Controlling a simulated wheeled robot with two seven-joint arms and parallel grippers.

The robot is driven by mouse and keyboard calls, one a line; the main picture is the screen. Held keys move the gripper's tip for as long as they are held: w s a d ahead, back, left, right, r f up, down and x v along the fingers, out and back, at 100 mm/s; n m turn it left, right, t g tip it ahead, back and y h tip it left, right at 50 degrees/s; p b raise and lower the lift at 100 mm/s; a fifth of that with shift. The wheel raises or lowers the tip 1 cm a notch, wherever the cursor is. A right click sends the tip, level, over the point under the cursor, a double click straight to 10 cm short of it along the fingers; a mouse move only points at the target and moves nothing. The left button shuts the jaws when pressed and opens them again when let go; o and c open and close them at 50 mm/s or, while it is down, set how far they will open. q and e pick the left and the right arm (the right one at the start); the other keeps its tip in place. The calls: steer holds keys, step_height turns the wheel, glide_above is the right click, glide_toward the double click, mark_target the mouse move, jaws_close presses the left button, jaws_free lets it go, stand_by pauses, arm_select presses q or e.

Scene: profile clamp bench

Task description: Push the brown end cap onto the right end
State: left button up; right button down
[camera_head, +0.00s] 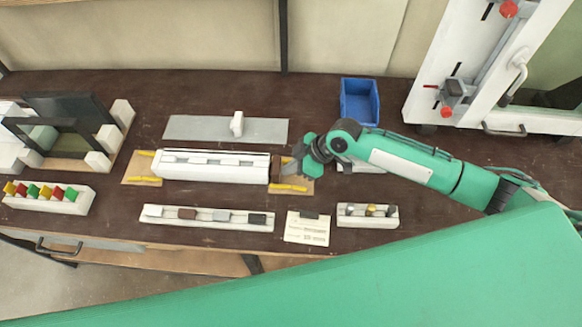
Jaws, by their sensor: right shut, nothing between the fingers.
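A long white profile (212,166) lies in a fixture in the middle of the bench, with yellow clamp parts at both ends. A small dark brown piece (275,168), which looks like an end cap, is at its right end; I cannot tell how far it is seated. My right gripper (294,165) is shut and empty just right of that piece. Its fingertips are small and partly hidden, so I cannot tell whether they touch it. My left gripper is out of view.
A blue bin (359,101), a grey plate (185,128) with a white handle, and a white holder (367,222) stand nearby. A label card (307,231) lies in front. A white clamp frame (428,104) stands at the back right.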

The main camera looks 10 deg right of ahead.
steer(key=shift+w+a, duration=0.15)
steer(key=shift+a, duration=0.35)
stand_by(0.6)
stand_by(0.3)
steer(key=shift+s+d, duration=0.25)
steer(key=shift+d, duration=0.75)
step_height(320, 180, up, 8)
steer(key=p, duration=0.7)
